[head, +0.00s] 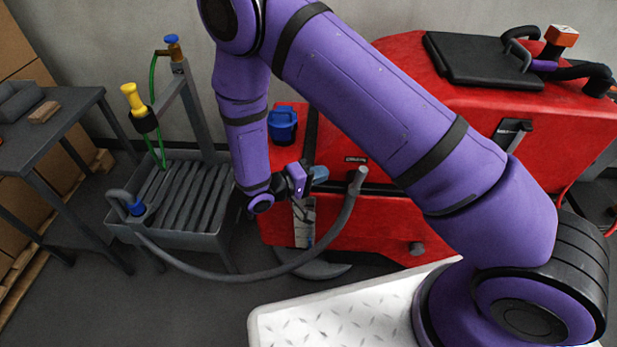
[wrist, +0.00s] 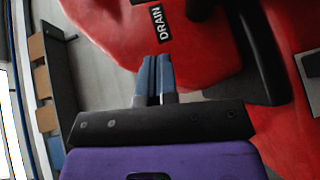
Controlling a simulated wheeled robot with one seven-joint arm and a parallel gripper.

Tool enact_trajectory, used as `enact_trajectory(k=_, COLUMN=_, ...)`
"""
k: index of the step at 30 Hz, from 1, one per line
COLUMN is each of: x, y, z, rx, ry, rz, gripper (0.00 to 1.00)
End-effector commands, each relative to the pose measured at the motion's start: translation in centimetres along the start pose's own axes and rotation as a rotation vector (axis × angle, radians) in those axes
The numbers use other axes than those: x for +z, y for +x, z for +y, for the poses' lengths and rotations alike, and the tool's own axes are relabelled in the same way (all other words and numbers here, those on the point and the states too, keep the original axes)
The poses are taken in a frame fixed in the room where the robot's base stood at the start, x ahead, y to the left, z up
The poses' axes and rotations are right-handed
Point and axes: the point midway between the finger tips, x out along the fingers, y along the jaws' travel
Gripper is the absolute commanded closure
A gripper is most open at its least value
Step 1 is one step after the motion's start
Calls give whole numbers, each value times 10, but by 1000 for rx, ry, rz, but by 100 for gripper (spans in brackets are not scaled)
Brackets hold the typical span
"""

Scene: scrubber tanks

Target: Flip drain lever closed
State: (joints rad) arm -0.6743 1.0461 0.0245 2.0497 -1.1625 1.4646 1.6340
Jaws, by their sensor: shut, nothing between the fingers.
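My gripper (head: 320,173) is in front of the red scrubber (head: 388,207), near its hose side. In the wrist view its two blue-grey fingers (wrist: 157,62) are together and hold nothing. A black DRAIN label (wrist: 159,22) on the red body lies just beyond the fingertips. A dark part (wrist: 200,8) is cut off by the top edge beside the label; I cannot tell whether it is the drain lever. No lever is clearly made out in the head view, where my arm covers part of the scrubber.
A grey hose (head: 287,270) runs from the scrubber's front to the slatted drain basin (head: 183,200) at left. A thick dark curved part (wrist: 257,50) stands right of the fingers in the wrist view. A blue-capped container (head: 283,121) sits behind my forearm. A dark table (head: 60,120) stands far left.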

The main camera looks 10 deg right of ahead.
Motion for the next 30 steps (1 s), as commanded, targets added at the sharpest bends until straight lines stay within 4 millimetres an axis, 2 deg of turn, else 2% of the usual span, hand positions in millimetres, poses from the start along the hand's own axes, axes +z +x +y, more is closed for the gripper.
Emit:
enact_trajectory(k=1, x=1, y=11, z=0, rx=2, ry=-1, rz=-4, gripper=100)
enact_trajectory(k=6, x=1, y=41, z=0, rx=1, ry=-1, rz=-3, gripper=100)
enact_trajectory(k=12, x=21, y=58, z=0, rx=1, ry=-3, rz=-1, gripper=100)
enact_trajectory(k=18, x=28, y=65, z=0, rx=0, ry=-2, rz=0, gripper=100)
enact_trajectory(k=30, x=28, y=64, z=0, rx=-3, ry=2, rz=0, gripper=100)
